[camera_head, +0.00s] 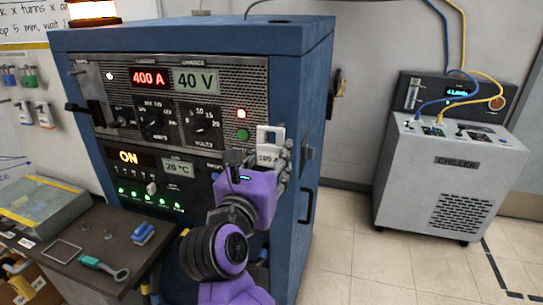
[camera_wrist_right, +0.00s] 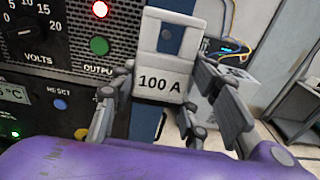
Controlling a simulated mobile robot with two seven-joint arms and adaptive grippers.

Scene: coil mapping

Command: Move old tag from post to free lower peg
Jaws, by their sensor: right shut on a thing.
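The white tag marked "100 A" (camera_head: 266,156) is upright in my right gripper (camera_head: 279,163), in front of the cabinet's right front edge. In the right wrist view, the tag (camera_wrist_right: 165,84) stands between the two fingers of the gripper (camera_wrist_right: 163,100), with a rectangular opening in its upper part. I cannot tell whether it is still around a post; no post shows clearly. At the left wall, a blue tag (camera_head: 9,76) and a green tag (camera_head: 29,78) hang above white tags (camera_head: 44,115). A free lower peg cannot be made out. My left gripper is out of view.
The blue power cabinet (camera_head: 190,40) has knobs and lit buttons close to my right gripper. A bench (camera_head: 105,225) at lower left holds a grey box (camera_head: 42,207), a blue clip and a green-handled tool. The chiller (camera_head: 440,180) stands right; floor between is clear.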

